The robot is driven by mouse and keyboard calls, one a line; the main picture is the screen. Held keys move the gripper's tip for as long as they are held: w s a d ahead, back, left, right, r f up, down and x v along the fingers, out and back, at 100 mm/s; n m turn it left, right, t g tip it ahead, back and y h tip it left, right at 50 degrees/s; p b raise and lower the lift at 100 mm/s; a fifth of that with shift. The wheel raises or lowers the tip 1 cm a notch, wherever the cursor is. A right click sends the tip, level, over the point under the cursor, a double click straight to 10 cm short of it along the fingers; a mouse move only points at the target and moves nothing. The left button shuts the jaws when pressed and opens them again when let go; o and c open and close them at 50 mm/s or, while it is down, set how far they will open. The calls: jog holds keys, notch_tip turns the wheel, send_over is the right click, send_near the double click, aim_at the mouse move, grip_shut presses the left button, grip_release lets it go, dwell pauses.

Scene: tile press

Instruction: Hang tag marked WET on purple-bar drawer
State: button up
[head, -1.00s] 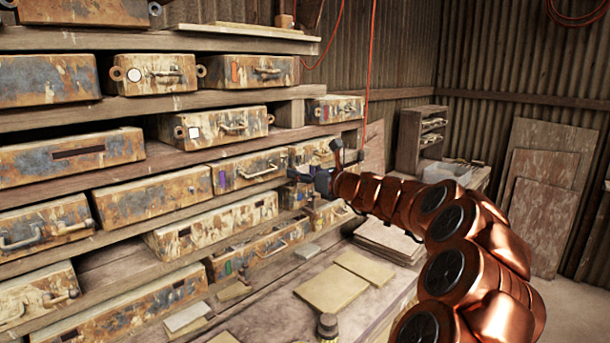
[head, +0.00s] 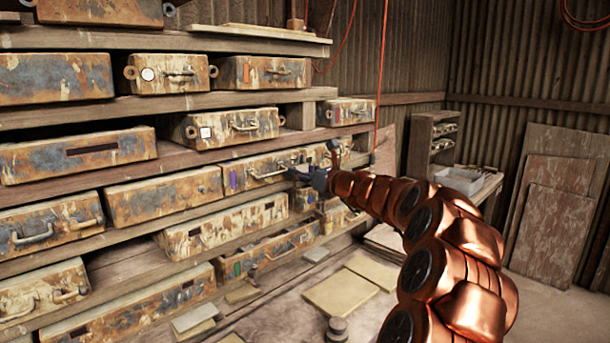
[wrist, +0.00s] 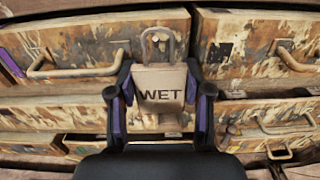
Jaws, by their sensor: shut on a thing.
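A tan tag marked WET (wrist: 162,84) hangs upright between the fingers of my gripper (wrist: 160,97), with a metal loop standing up from its top. In the head view my gripper (head: 304,177) is in front of the right part of the purple-bar drawer (head: 262,173), and the tag is too small to make out. The purple bar (wrist: 12,66) shows at the left edge of the wrist view. That drawer's bent metal handle (wrist: 75,70) is left of the tag and apart from its loop.
Another handled drawer (wrist: 250,50) is right of the tag. More rusty drawers fill the shelves above and below, including an open one with a green bar (head: 268,252). The bench below holds flat tiles (head: 342,294) and a small dark round object (head: 337,330).

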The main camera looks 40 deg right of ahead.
jog(key=shift+w+a+f, duration=0.2)
jog(key=shift+w+a, duration=0.05)
jog(key=shift+w, duration=0.45)
jog(key=shift+w+a+f, duration=0.1)
jog(key=shift+w+f, duration=0.05)
jog(key=shift+w, duration=0.05)
jog(key=shift+a+f, duration=0.15)
jog(key=shift+f, duration=0.1)
jog(key=o, duration=0.6)
jog(key=shift+w, duration=0.1)
jog(key=shift+c, duration=0.2)
jog(key=o, duration=0.5)
jog(key=shift+w+f, duration=0.35)
jog(key=shift+w, duration=0.15)
jog(key=shift+s+d+r, duration=0.2)
jog(key=shift+s+r, duration=0.1)
jog(key=shift+s, duration=0.1)
